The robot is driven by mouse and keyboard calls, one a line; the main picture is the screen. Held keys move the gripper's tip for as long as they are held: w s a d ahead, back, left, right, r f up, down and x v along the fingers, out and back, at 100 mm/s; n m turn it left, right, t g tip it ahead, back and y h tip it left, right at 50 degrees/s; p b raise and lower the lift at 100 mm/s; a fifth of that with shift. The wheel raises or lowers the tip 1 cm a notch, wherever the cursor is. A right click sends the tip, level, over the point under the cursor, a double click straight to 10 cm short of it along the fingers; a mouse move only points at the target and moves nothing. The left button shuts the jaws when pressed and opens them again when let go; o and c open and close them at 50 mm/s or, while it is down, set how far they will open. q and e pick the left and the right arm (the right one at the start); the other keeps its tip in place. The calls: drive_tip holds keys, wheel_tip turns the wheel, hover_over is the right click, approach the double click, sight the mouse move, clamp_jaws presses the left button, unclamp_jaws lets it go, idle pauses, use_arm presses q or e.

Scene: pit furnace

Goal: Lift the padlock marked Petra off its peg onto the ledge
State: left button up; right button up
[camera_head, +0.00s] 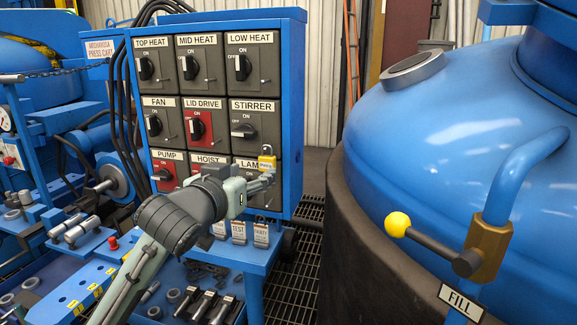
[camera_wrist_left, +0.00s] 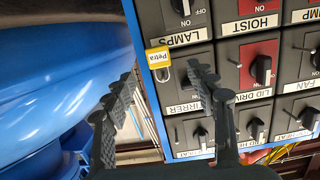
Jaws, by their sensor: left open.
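The yellow padlock marked Petra (camera_head: 267,163) hangs on the switch cabinet between the STIRRER and LAMPS switches. In the left wrist view, which is upside down, the padlock (camera_wrist_left: 158,57) shows its label, and its shackle points toward the STIRRER panel. The peg itself is hard to make out. My left gripper (camera_head: 265,181) is open just in front of the LAMPS panel, close to the padlock. In the wrist view its fingers (camera_wrist_left: 163,82) lie either side of the line to the padlock, which is not held. The blue ledge (camera_head: 262,256) runs below the cabinet.
The cabinet (camera_head: 292,120) carries several rotary switches with protruding handles. Several labelled tags, one reading TEST (camera_head: 238,230), stand or hang along the ledge. Loose metal parts (camera_head: 210,305) lie below. A large blue vessel (camera_head: 450,140) and a yellow-knobbed valve lever (camera_head: 398,224) are at right.

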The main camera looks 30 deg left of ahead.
sight(266, 161)
use_arm(q)
drive_tip(key=x, duration=0.7)
drive_tip(key=shift+w+d+r+p, duration=0.1)
drive_tip(key=shift+w+r+p, duration=0.1)
drive_tip(key=shift+r+p, duration=0.1)
drive_tip(key=shift+w, duration=0.2)
drive_tip(key=shift+f, duration=0.1)
drive_tip(key=c, duration=1.3)
use_arm(e)
drive_tip(key=shift+s+d+f+g, duration=0.15)
drive_tip(key=shift+s+d+f, duration=0.05)
drive_tip(key=shift+s+f, duration=0.35)
drive_tip(key=shift+s+d+f+g, duration=0.15)
drive_tip(key=shift+s+d+f, duration=0.05)
drive_tip(key=shift+s+f, duration=0.35)
